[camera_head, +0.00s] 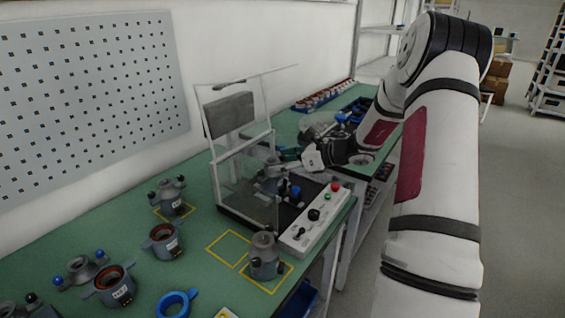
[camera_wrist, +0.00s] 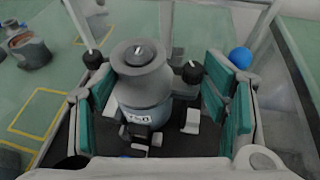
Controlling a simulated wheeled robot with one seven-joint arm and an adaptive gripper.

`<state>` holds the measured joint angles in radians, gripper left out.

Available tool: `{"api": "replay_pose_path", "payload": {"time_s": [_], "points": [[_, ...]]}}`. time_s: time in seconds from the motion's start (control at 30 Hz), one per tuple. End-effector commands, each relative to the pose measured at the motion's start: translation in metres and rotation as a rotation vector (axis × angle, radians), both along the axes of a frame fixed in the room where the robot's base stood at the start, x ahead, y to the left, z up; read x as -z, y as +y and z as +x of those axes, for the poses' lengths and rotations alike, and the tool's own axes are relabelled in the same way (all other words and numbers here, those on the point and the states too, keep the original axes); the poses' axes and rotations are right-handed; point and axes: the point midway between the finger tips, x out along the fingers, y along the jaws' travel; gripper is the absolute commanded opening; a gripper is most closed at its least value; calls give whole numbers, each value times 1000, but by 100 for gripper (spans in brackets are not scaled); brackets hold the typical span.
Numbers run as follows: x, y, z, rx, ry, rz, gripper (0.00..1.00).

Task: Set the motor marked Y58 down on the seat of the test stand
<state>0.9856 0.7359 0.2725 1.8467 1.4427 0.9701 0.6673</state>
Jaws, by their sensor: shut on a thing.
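My gripper (camera_wrist: 158,98) is shut on a grey motor (camera_wrist: 143,80), with green finger pads on both sides of it. The motor is upright, with a round top and a small white label whose print I cannot read surely. In the head view, the held motor (camera_head: 269,176) is blurred behind the clear panels of the test stand (camera_head: 239,212), and my gripper (camera_head: 285,162) reaches in from the right. The motor is above the stand's dark base. The seat is hidden beneath it, and I cannot tell whether they touch.
A control box (camera_head: 313,224) with red and green buttons fronts the stand. A blue knob (camera_wrist: 240,57) is close to the right finger. Another motor (camera_head: 265,257) stands in a yellow square at front; several more are on the green bench (camera_head: 205,262) at left. One yellow square (camera_head: 228,248) is empty.

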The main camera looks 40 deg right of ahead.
Motion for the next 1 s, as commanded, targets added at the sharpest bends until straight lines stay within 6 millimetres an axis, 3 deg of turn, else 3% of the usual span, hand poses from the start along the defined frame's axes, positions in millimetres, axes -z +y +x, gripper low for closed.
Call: {"api": "replay_pose_path", "payload": {"time_s": [0.57,0.6,0.67,1.0], "points": [[10,0,1,0,-3,1,9],[12,0,0,0,0,0,75],[12,0,0,0,0,0,89],[11,0,0,0,0,0,89]]}}
